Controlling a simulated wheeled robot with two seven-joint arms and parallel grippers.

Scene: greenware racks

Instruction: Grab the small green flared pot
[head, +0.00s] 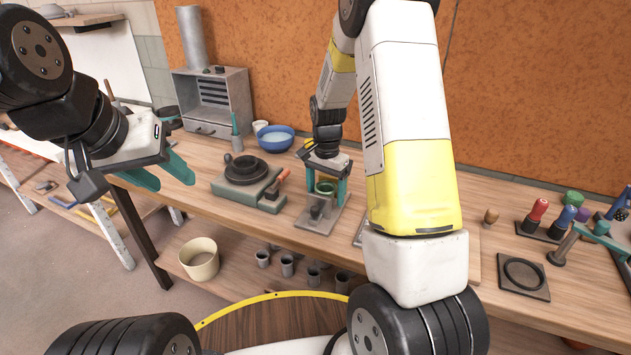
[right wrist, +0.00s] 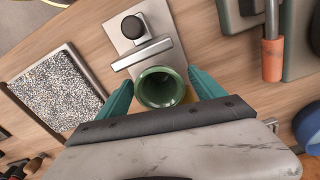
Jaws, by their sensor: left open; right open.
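The small green flared pot (right wrist: 160,88) is between the two teal fingers of my right gripper (right wrist: 162,84) in the right wrist view, its open mouth facing the camera. The fingers are open, one on each side of it; whether they touch it I cannot tell. In the head view the green pot (head: 324,187) shows between the fingers of my right gripper (head: 327,191), above a grey plate on the table. My left gripper (head: 167,172) is open and empty, out past the table's front edge at the left.
A grey metal plate with a black knob (right wrist: 132,27) and a bar lies beside the pot. A speckled board (right wrist: 57,87) lies to the left. In the head view, a dark round wheel (head: 246,170) and a blue bowl (head: 275,138) stand left of the pot.

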